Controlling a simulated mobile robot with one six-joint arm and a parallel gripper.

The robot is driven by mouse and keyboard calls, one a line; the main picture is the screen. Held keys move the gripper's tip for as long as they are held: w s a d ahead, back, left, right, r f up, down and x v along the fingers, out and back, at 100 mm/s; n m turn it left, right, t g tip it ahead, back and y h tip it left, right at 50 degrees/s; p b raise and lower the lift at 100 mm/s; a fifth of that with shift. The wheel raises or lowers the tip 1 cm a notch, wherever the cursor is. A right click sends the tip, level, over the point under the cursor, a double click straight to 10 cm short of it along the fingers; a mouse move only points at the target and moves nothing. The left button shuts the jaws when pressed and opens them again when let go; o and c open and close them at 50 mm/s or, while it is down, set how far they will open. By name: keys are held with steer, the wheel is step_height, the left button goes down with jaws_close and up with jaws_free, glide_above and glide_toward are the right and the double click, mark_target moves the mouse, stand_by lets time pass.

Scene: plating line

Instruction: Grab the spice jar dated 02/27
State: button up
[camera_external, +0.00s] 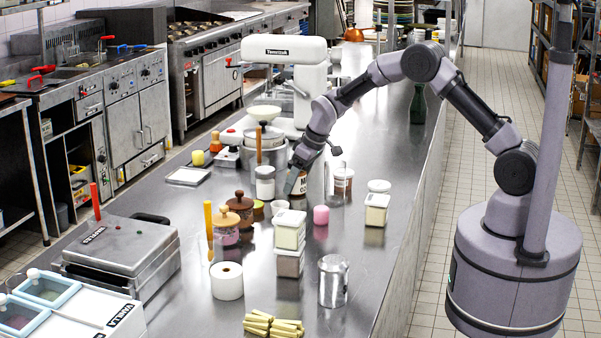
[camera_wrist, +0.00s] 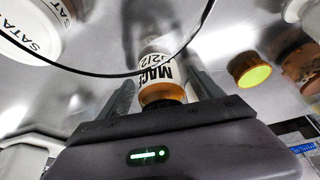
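The jar (camera_wrist: 156,73) in the wrist view has a white label with black print reading "MAC…" and "02/2…". The last digit of the date is hidden, and the part of the jar near my palm is amber-brown. In the external view the jar (camera_external: 300,184) stands on the steel counter, partly covered by my gripper. My gripper (camera_wrist: 163,93) is open around the jar, one finger on each side, with narrow gaps showing. In the external view my gripper (camera_external: 304,178) reaches down over the jar.
A clear glass vessel (camera_external: 334,183) stands right beside my gripper. A white-labelled jar (camera_external: 265,183) stands to the left. White tubs (camera_external: 290,229), wooden-lidded jars (camera_external: 240,205) and a pink item (camera_external: 321,215) stand nearer the camera. The counter's right strip is mostly clear.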

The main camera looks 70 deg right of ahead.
jaws_close()
